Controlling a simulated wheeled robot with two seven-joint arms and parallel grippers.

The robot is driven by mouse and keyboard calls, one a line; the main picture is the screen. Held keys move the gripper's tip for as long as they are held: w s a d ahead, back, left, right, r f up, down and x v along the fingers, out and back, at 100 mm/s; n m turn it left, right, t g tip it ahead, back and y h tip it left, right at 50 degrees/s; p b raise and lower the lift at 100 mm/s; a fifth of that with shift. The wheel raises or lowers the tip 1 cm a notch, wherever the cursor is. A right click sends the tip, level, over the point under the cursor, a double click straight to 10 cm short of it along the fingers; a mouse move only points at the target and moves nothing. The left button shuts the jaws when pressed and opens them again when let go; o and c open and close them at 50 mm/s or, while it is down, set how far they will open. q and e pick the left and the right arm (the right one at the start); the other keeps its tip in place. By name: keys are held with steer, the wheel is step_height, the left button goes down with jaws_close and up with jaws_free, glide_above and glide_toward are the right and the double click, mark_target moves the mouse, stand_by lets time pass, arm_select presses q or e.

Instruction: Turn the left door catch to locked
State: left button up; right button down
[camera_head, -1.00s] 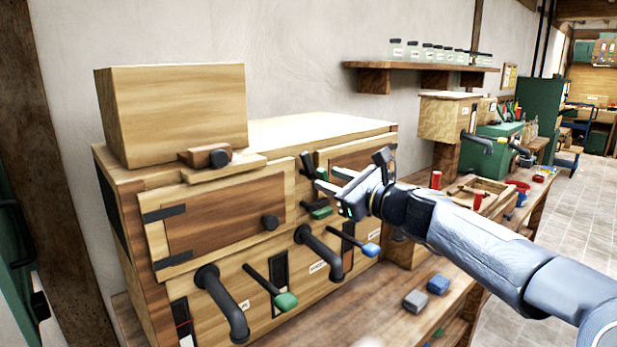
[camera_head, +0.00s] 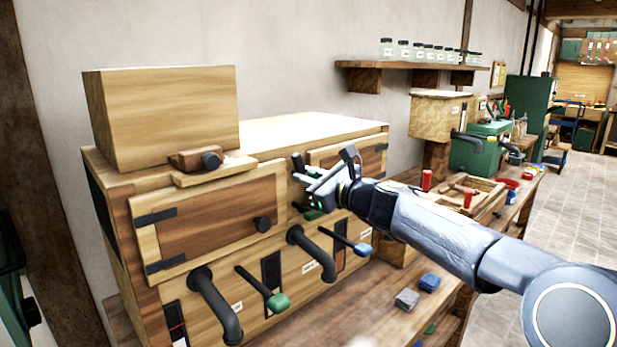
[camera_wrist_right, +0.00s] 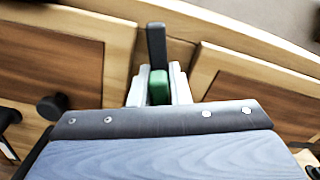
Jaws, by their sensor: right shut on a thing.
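The wooden cabinet has a left door (camera_head: 215,228) with a brown panel, black hinges and a round black knob; it also shows in the right wrist view (camera_wrist_right: 60,75). A black bar, the catch (camera_head: 298,162), stands roughly upright between the left door and the right door. In the right wrist view the catch (camera_wrist_right: 156,45) is black with a green part between my fingers. My right gripper (camera_head: 304,184) is shut on the catch, with its fingers (camera_wrist_right: 159,88) on either side of the green part. My left gripper is not in view.
Below the doors, black curved pipes (camera_head: 215,305) and levers with green (camera_head: 278,302) and blue (camera_head: 362,249) ends stick out. A grey block (camera_head: 407,299) and a blue block (camera_head: 430,282) lie on the bench. A wooden box (camera_head: 160,115) stands on the cabinet.

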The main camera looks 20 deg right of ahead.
steer(key=shift+a+f+n+b, duration=0.1)
steer(key=shift+f+n+b, duration=0.1)
steer(key=shift+n+b, duration=1.05)
steer(key=n+b, duration=0.3)
steer(key=n, duration=0.1)
steer(key=shift+f+n, duration=0.1)
steer(key=shift+n, duration=0.25)
steer(key=n+b, duration=0.2)
steer(key=n, duration=0.1)
steer(key=shift+a, duration=0.1)
steer(key=shift+n+b, duration=1.1)
steer(key=shift+n, duration=0.8)
steer(key=c, duration=1.4)
jaws_free()
steer(key=shift+c, duration=0.2)
